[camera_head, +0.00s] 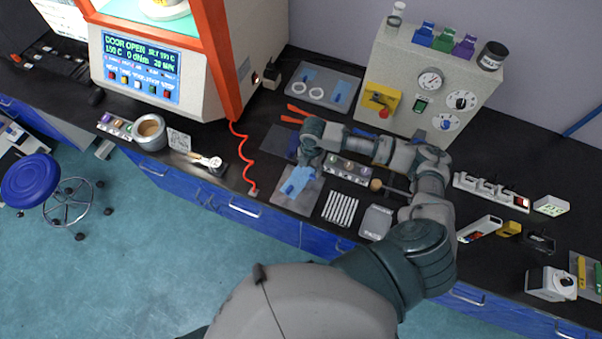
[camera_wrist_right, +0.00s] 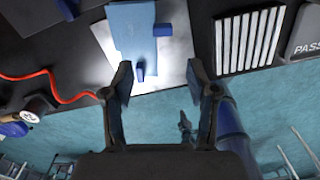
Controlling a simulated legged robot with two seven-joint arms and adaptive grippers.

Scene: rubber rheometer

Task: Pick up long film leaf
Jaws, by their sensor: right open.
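A light blue film leaf (camera_head: 297,180) lies on a pale metal sheet (camera_head: 281,197) near the front edge of the dark bench. In the right wrist view the film leaf (camera_wrist_right: 131,30) has small blue tabs and lies ahead of my fingers on the shiny sheet (camera_wrist_right: 176,52). My right gripper (camera_head: 303,160) is just behind the film leaf in the head view, partly hidden by its own wrist. In the wrist view my right gripper (camera_wrist_right: 160,78) is open, with nothing between its two fingers. My left gripper is in neither view.
White strips (camera_head: 340,209) and a grey scale-like plate (camera_head: 376,222) lie to the right. A row of small pots (camera_head: 347,171) stands behind them. The grey control box (camera_head: 425,75) stands at the back.

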